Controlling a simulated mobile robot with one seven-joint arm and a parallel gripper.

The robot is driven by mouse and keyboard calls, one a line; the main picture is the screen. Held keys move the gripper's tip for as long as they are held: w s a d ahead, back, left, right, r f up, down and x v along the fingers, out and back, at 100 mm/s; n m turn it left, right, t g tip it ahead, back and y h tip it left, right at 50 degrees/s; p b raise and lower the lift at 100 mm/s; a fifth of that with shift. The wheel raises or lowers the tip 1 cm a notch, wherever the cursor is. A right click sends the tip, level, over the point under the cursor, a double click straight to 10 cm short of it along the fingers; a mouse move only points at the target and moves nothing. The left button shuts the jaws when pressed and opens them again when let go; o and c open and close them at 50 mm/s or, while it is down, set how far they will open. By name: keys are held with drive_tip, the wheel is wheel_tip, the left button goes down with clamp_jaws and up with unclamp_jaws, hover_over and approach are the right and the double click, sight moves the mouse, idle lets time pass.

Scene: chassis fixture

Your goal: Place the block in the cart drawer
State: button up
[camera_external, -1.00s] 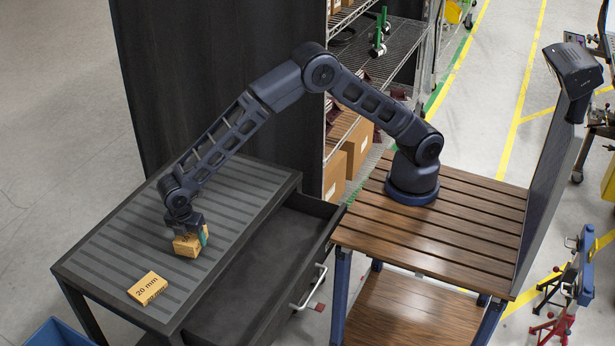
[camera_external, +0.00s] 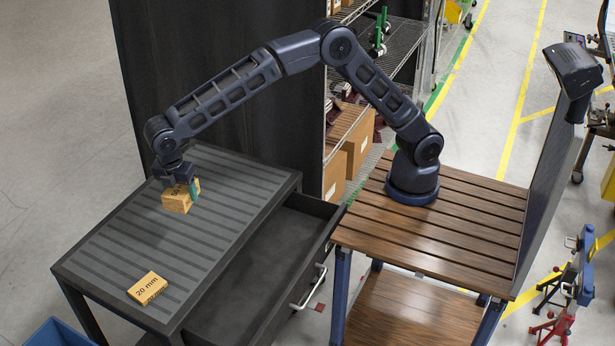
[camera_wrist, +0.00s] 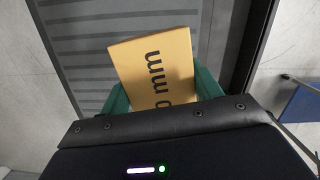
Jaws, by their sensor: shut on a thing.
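My gripper (camera_external: 180,188) is shut on a yellow-orange block (camera_external: 178,202) and holds it above the ribbed top of the dark cart (camera_external: 120,248). In the wrist view the block (camera_wrist: 155,62) sits between the green fingers, with "mm" lettering on its face and the rest of the print partly hidden. A second, flatter yellow block (camera_external: 148,289) marked "20 mm" lies on the cart top near its front left corner. The cart drawer (camera_external: 262,262) is pulled open on the cart's right side and its visible floor is empty. Its silver handle (camera_external: 311,288) faces right.
A slatted wooden table (camera_external: 450,230) bearing my arm's base stands right of the drawer. A dark panel (camera_external: 220,80) rises behind the cart, beside a wire shelf (camera_external: 385,50) with cardboard boxes. A blue bin (camera_external: 58,334) is at the lower left.

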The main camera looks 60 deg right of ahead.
drive_tip(key=s+a+f+m, duration=0.1)
drive_tip(key=s+a+f, duration=0.5)
drive_tip(key=s, duration=0.3)
drive_tip(key=m, duration=0.1)
hover_over(234, 320)
wheel_tip(234, 320, down, 7)
drive_tip(key=f, duration=1.5)
drive_tip(key=shift+s+a+f, duration=0.15)
drive_tip(key=shift+a+f, duration=0.05)
drive_tip(key=shift+a, duration=0.1)
drive_tip(key=shift+f, duration=2.3)
drive_tip(key=o, duration=1.1)
drive_tip(key=shift+f, duration=0.15)
drive_tip(key=r, duration=0.4)
drive_tip(key=a+r, duration=0.1)
drive_tip(key=r, duration=0.7)
drive_tip(key=shift+a+r, duration=0.1)
drive_tip(key=shift+a, duration=0.3)
